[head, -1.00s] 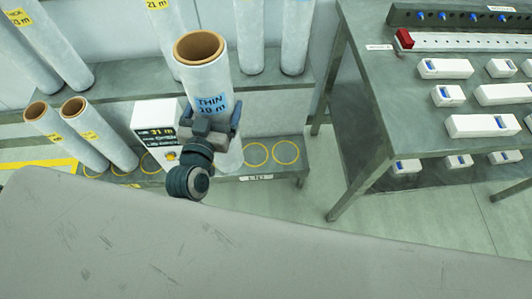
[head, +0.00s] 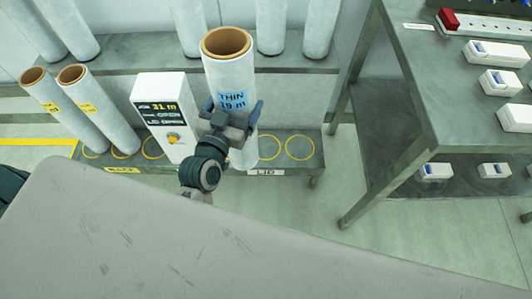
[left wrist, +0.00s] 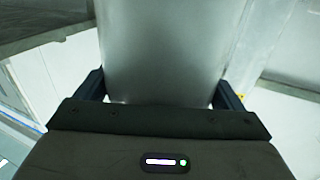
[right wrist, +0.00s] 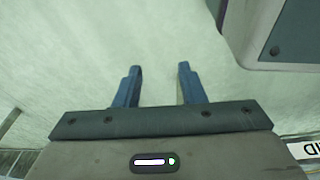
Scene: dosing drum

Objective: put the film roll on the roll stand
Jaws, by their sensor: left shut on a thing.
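A white film roll (head: 228,78) with a brown core and a blue label reading "THIN 10 m" stands nearly upright in the head view. My left gripper (head: 230,115) is shut around its middle; the roll also fills the left wrist view (left wrist: 165,50). The low grey stand (head: 315,130), with yellow rings on top and a "LID" label on its front, is behind and below the roll. I cannot tell whether the roll's lower end touches it. My right gripper (right wrist: 158,88) is open and empty over pale floor in the right wrist view.
A white display box (head: 163,95) reading "31 m" stands left of the held roll. Two rolls (head: 100,112) with yellow labels stand further left. More rolls stand on the upper shelf (head: 140,62). A grey table (head: 440,110) with white blocks is at right. A grey surface (head: 130,230) fills the foreground.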

